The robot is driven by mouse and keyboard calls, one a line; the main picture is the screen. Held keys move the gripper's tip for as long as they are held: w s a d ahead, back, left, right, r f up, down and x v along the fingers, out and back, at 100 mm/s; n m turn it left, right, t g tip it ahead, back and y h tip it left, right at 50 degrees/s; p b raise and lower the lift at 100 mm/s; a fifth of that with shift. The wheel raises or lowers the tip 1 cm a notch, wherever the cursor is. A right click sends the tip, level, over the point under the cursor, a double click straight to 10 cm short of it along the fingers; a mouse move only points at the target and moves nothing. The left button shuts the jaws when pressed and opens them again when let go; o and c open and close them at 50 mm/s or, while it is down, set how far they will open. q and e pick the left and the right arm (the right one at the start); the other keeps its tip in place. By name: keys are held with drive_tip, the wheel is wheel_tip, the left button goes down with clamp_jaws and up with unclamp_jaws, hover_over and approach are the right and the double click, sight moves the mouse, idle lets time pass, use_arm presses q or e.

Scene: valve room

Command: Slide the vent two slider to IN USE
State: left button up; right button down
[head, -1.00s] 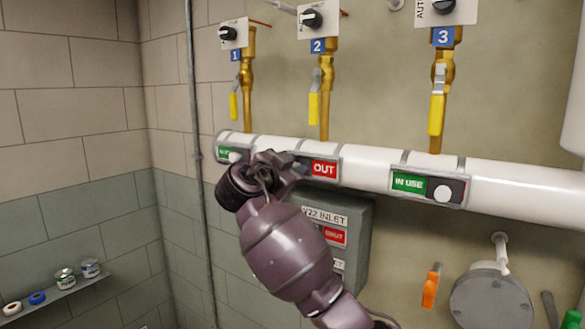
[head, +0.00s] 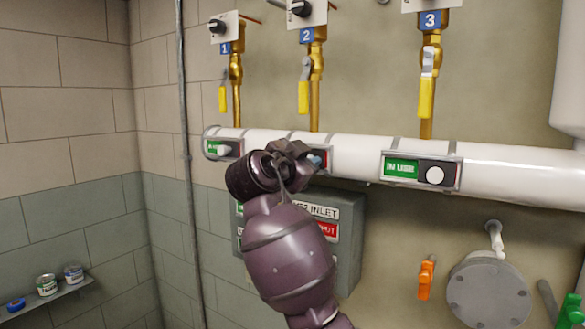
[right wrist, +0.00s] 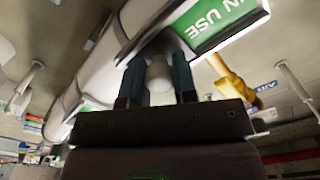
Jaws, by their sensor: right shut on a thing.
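The vent two slider plate (head: 327,145) sits on the white pipe below the valve marked 2, mostly hidden behind my right gripper in the head view. My right gripper (head: 313,160) is at the plate's right part, where only a thin red strip shows. In the right wrist view, the fingers of my right gripper (right wrist: 159,80) stand either side of the white slider knob (right wrist: 159,72) and are shut on it. The green IN USE label (right wrist: 212,22) is uncovered beside the knob. My left gripper is not in view.
A left slider (head: 223,149) and a right slider (head: 421,171) on the same pipe (head: 358,155) both show green. Yellow valve levers hang above. A grey inlet box (head: 345,235) is on the wall below, behind my arm. An orange handle (head: 426,278) is lower right.

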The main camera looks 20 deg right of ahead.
drive_tip(key=shift+s+d+r, duration=0.1)
drive_tip(key=shift+s+d, duration=0.05)
drive_tip(key=shift+s, duration=0.1)
drive_tip(key=c, duration=1.1)
unclamp_jaws()
drive_tip(key=shift+o, duration=1.1)
drive_tip(key=shift+s+d, duration=0.1)
